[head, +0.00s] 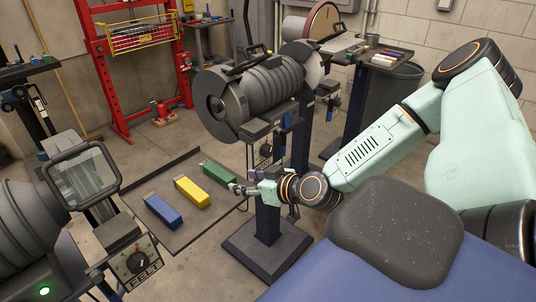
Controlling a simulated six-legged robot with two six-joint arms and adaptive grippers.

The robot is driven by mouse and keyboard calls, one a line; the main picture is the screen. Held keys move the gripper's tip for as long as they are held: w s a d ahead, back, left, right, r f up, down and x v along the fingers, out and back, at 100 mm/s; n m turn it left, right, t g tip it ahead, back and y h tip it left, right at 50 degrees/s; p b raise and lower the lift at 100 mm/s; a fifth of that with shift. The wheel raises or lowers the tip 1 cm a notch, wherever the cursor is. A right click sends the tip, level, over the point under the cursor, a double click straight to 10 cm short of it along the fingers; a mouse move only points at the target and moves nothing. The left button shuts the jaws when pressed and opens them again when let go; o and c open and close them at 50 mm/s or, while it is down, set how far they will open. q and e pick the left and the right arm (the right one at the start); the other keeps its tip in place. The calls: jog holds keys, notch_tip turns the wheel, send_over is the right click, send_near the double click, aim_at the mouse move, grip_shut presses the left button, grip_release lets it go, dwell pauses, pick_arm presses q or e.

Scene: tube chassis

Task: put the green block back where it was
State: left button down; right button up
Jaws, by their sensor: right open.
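The green block (217,173) lies on a dark flat board (190,234). It is the rearmost and rightmost of three long blocks in a slanting row. The yellow block (191,193) is in the middle and the blue block (162,213) is nearest. My right gripper (238,188) comes in from the right and is open at the right-hand end of the green block. I cannot tell whether its fingers touch the block. My left gripper is not in view.
A large grey machine on a pedestal (267,226) stands behind and beside my right gripper. A grinder with a clear shield (84,177) stands at the left. A red press frame (98,75) is at the back. The board's near part is bare.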

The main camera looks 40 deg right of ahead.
jog(key=s+a+f+g+y, duration=0.1)
jog(key=s+a+f+g, duration=0.6)
jog(key=s+a+f, duration=0.45)
jog(key=s+a+f+g+h, duration=0.1)
jog(key=s+f+g, duration=0.1)
jog(key=s, duration=0.6)
jog(key=s+a+f+m+g+h, duration=0.1)
jog(key=s+f+g, duration=0.2)
jog(key=s, duration=0.6)
jog(key=shift+s+a+g, duration=0.25)
jog(key=shift+g, duration=0.35)
jog(key=shift+r, duration=0.1)
